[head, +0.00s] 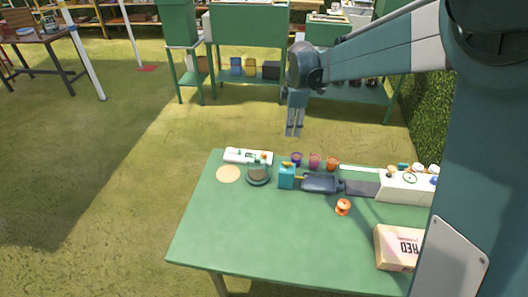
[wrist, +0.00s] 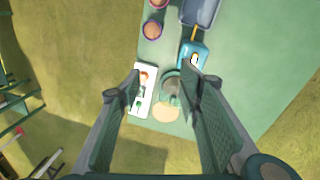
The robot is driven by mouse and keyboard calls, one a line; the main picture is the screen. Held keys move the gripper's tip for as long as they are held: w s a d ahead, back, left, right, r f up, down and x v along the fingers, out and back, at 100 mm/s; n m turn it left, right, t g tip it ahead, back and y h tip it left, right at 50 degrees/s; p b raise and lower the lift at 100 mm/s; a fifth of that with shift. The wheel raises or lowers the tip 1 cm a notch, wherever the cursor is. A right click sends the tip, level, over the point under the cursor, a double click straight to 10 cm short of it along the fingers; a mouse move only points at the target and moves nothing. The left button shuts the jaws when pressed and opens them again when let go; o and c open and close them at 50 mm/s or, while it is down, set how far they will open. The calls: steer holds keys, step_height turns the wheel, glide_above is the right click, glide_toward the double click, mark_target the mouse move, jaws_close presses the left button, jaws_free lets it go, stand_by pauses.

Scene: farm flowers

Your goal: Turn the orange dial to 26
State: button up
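A small round orange object with a pale face (head: 343,207), which looks like the orange dial, sits on the green table (head: 245,235) right of its middle. Its markings are too small to read. My gripper (head: 294,134) hangs in the air beyond the table's far edge, pointing down, well apart from the dial. In the wrist view my gripper (wrist: 166,82) has its two fingers spread wide with nothing held between them. The dial does not show in the wrist view.
A white tray (head: 236,155), a glass jar (head: 258,176), a blue box (head: 286,176), a dark pan (head: 320,184) and small pots (head: 315,160) line the far side. A white box (head: 392,189) and a "RED" carton (head: 399,249) stand right. The table's front left is clear.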

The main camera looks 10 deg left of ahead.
mark_target(264, 153)
steer(key=w+a+f+n, duration=0.2)
steer(key=a+f, duration=0.1)
steer(key=f, duration=0.1)
steer(key=w+a+f+n+g, duration=0.1)
steer(key=w+a+f+n, duration=0.1)
steer(key=a+f, duration=0.2)
steer(key=w+a+f+n, duration=0.2)
steer(key=w+a+f, duration=0.1)
steer(key=f, duration=0.3)
steer(key=shift+a+f+g+h, duration=0.1)
steer(key=shift+a+g+h, duration=0.2)
steer(key=shift+a, duration=0.45)
steer(key=shift+a+f+n, duration=0.3)
steer(key=shift+a+f, duration=0.05)
steer(key=shift+f, duration=0.15)
steer(key=shift+f, duration=0.15)
steer(key=shift+f, duration=3.75)
steer(key=shift+c, duration=0.3)
steer(key=c, duration=0.9)
